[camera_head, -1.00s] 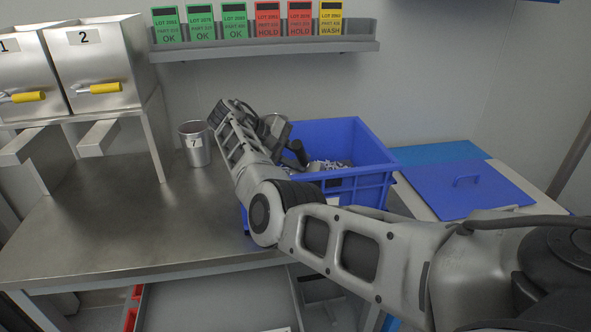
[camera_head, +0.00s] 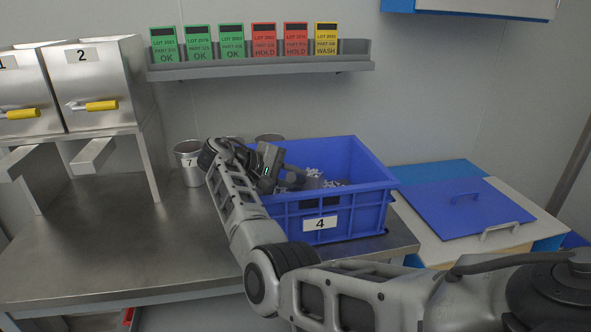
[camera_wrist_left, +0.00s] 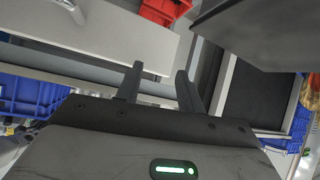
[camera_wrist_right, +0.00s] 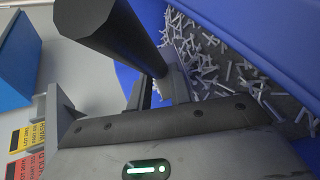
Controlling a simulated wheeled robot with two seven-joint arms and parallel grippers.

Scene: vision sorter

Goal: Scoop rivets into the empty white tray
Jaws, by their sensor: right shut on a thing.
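The blue bin (camera_head: 367,212), labelled 4, stands on the steel bench and holds loose grey rivets (camera_head: 335,184). My right gripper (camera_head: 284,178) reaches over its left side, tilted down inside the rim. In the right wrist view it is shut on a thick black handle (camera_wrist_right: 105,22), and many rivets (camera_wrist_right: 205,68) lie beyond it. The handle's far end is hidden, so I cannot tell whether it carries rivets. My left gripper (camera_wrist_left: 157,85) is open and empty, away from the bench top. I cannot make out the empty white tray clearly.
Steel cups, one labelled 7 (camera_head: 190,163), stand behind the arm. Steel hoppers (camera_head: 105,85) stand at the left. A shelf of lot cards (camera_head: 260,68) hangs behind. A blue lid (camera_head: 470,208) lies at the right. The bench's front left is clear.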

